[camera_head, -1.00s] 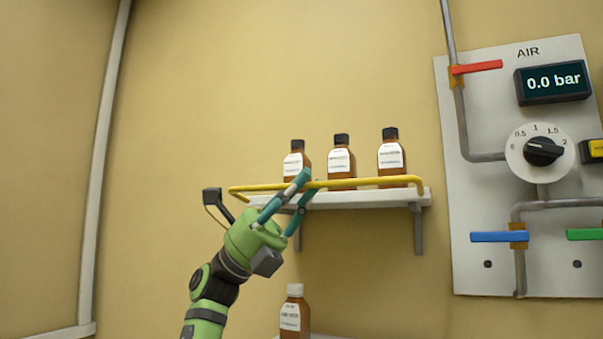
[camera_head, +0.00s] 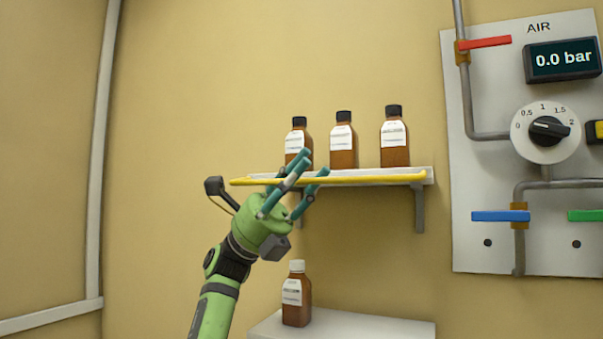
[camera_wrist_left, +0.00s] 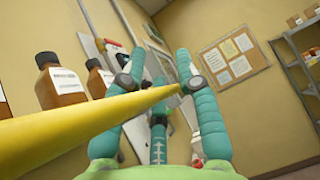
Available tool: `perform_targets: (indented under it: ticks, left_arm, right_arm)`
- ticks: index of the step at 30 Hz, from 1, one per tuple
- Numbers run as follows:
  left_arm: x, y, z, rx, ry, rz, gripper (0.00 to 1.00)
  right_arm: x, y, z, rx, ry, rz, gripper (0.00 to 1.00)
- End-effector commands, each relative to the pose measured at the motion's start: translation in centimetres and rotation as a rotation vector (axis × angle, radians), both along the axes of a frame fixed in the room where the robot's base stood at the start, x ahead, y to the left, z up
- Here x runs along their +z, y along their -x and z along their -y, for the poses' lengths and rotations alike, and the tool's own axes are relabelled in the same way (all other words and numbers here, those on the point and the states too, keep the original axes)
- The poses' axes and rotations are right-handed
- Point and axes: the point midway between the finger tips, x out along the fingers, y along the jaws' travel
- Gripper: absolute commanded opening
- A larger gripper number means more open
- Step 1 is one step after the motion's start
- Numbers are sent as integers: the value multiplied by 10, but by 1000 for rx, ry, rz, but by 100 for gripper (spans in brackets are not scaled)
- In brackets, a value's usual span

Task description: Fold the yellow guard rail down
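The yellow guard rail (camera_head: 370,181) runs along the front of the white wall shelf (camera_head: 420,173), about level with the shelf board. My left gripper (camera_head: 305,167) is at the left part of the rail, its teal fingers spread apart. In the left wrist view the yellow rail (camera_wrist_left: 75,125) crosses in front of one finger and reaches towards the other. The left gripper (camera_wrist_left: 165,85) shows open there, with the fingers not closed around the rail. Whether a finger touches the rail is hard to tell. My right gripper is not in view.
Three brown bottles (camera_head: 343,147) with black caps stand on the shelf behind the rail. A white-capped bottle (camera_head: 297,295) stands on a lower white surface (camera_head: 370,328). An air panel (camera_head: 490,120) with valves and a dial is at the right.

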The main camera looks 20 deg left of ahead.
Motion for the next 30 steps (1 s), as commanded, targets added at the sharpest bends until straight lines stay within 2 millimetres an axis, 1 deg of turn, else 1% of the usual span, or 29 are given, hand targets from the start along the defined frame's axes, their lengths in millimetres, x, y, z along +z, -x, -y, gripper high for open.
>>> perform_targets:
  ticks: [7,9,13,17,24,30]
  left_arm:
    - [0,0,0,1,1,0,41]
    - [0,0,-1,1,2,0,41]
    - [-7,-2,-8,3,1,-1,41]
    - [-24,-6,-24,4,2,-4,41]
    - [-59,-13,-60,3,1,-4,41]
    - [-78,-17,-79,2,1,-2,41]
  right_arm:
    - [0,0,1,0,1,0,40]
    - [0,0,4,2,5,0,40]
    - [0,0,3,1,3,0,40]
    - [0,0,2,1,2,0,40]
    - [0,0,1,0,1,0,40]
    - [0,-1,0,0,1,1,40]
